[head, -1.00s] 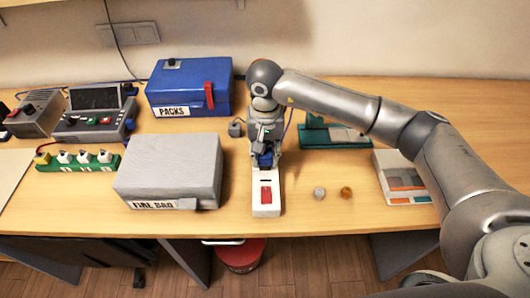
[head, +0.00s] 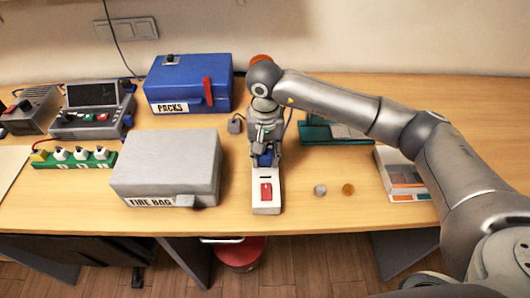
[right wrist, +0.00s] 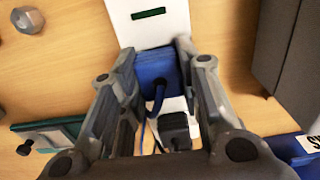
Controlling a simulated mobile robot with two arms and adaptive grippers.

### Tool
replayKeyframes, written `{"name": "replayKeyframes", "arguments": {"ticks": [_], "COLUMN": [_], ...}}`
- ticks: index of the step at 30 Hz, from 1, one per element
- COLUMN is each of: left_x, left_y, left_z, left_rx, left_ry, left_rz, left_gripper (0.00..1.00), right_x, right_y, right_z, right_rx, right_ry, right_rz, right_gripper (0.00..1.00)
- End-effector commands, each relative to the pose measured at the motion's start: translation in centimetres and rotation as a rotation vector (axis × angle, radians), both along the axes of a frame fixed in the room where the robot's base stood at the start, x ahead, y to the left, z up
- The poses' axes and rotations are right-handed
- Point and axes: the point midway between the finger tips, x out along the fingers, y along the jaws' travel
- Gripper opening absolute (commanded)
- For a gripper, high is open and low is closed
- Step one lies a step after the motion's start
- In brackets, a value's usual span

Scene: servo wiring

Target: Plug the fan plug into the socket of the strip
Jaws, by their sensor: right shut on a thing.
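The white strip (head: 266,208) lies on the table in front of my right arm, with a red switch (head: 266,191) near its front end. A dark slot (right wrist: 148,14) shows on the strip in the right wrist view. My right gripper (head: 265,157) points down over the strip, shut on a blue plug (right wrist: 155,68) with a blue cord. The plug is at the strip's surface; I cannot tell whether it is seated, as its underside is hidden. A black plug or cord end (right wrist: 175,126) is behind it. My left gripper is out of view.
A grey box (head: 165,165) labelled fire bag stands left of the strip. A blue packs box (head: 188,84) is behind it. A grey plug (head: 236,125) lies near the gripper.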

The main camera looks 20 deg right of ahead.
Motion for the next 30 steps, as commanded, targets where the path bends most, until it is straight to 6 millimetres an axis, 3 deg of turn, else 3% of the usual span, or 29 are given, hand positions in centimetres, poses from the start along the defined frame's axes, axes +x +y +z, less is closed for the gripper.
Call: {"name": "replayKeyframes", "arguments": {"ticks": [7, 8, 13, 23, 30], "left_x": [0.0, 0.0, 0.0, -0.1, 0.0], "left_y": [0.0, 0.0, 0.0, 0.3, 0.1], "left_z": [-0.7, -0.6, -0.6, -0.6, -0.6], "left_rx": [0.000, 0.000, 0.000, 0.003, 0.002], "left_ry": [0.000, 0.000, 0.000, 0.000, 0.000], "left_rz": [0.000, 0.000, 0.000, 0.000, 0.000], "left_gripper": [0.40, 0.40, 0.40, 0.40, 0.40], "right_x": [0.0, 0.0, 0.0, 0.0, 0.1], "right_y": [0.0, 0.0, 0.0, 0.0, 0.0], "right_z": [-0.7, -0.5, -0.5, -0.4, 2.9], "right_rx": [0.000, 0.000, 0.000, 0.000, 0.000], "right_ry": [-0.001, -0.001, 0.000, -0.001, -0.005], "right_rz": [0.000, 0.000, 0.000, 0.000, -0.001], "right_gripper": [0.08, 0.35, 0.57, 0.57, 0.57]}}
